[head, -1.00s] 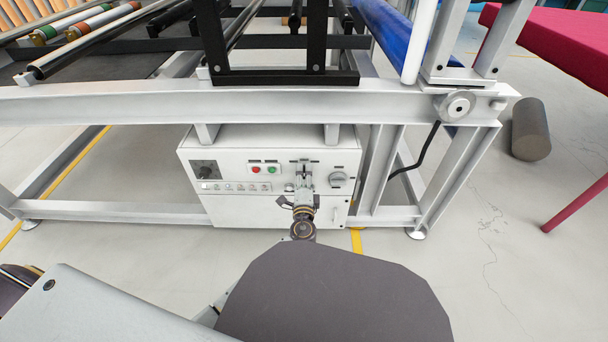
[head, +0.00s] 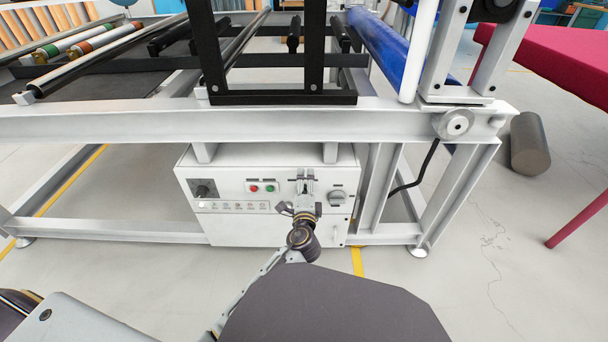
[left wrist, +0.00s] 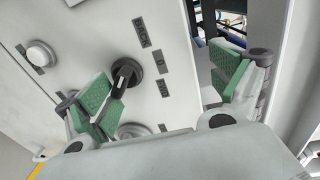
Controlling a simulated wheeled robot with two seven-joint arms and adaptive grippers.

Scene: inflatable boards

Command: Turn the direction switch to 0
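The direction switch (left wrist: 125,75) is a black rotary knob with a bar handle on a white panel, in the left wrist view. Dark label plates, one reading BACK and one reading 0 (left wrist: 160,62), lie beside it. I cannot tell which label the handle points to. My left gripper (left wrist: 165,72) is open, with green pads. One finger is close by the knob and overlaps it in view; contact is unclear. The other finger is well off to the right. In the head view the left gripper (head: 304,183) is in front of the control box (head: 230,232) and hides the switch. My right gripper is not in view.
A white frame beam (head: 120,122) runs above the box.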

